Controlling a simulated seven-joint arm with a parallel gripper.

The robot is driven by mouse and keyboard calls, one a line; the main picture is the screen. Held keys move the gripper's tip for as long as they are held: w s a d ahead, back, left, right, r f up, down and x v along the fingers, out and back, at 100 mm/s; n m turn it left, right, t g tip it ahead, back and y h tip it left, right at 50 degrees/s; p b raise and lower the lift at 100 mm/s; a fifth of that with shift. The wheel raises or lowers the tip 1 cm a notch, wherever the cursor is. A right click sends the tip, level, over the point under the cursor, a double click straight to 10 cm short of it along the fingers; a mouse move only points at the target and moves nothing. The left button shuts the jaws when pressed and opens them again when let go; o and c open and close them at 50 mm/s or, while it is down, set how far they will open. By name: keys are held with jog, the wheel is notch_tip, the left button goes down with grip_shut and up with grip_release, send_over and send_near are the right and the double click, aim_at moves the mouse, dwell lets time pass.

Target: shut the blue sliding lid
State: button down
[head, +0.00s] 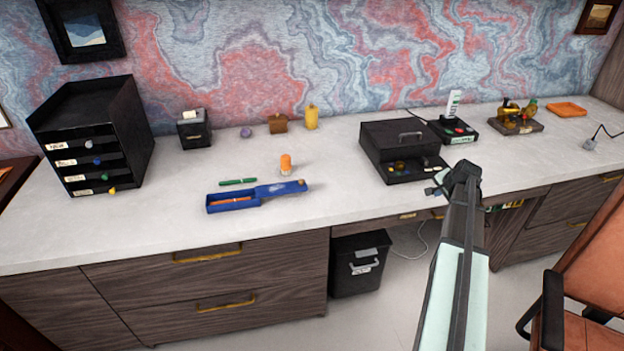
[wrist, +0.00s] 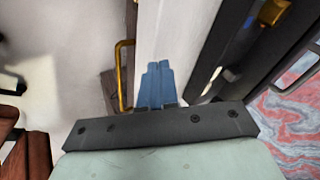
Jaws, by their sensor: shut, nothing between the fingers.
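The blue box (head: 232,204) lies on the pale desktop, left of centre in the head view. Its blue sliding lid (head: 278,190) extends out to the right, leaving the left part of the box uncovered. An orange-red pen (head: 230,201) shows inside. A small brownish spot is at the lid's right end. My gripper (head: 433,191) is far to the right of the box, near the desk's front edge beside the black case. In the wrist view its blue fingers (wrist: 156,75) are together and empty. The blue box is not visible in the wrist view.
The black case (head: 391,155) stands right of the lid, with clear desktop between. A black drawer unit (head: 95,140) stands at the left.

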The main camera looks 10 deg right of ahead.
jog(key=w+a+r+n+y, duration=0.2)
jog(key=a+r+n, duration=0.15)
jog(key=a, duration=0.85)
jog(key=w+a+r+n+y, duration=0.25)
jog(key=a+n, duration=0.25)
jog(key=a, duration=0.6)
jog(key=w+a+r+n+y, duration=0.1)
jog(key=w+a+r+n, duration=0.25)
jog(key=a, duration=0.85)
jog(key=shift+n+g, duration=0.3)
jog(key=shift+g, duration=0.1)
jog(key=x, duration=0.8)
jog(key=shift+f, duration=0.15)
jog(key=shift+w+a, duration=0.25)
jog(key=shift+a, duration=0.9)
jog(key=shift+w+a+r, duration=0.2)
jog(key=shift+a, duration=0.5)
send_near(256, 191)
jog(key=x, duration=0.5)
jog(key=shift+w+a+f, duration=0.1)
jog(key=shift+w, duration=0.05)
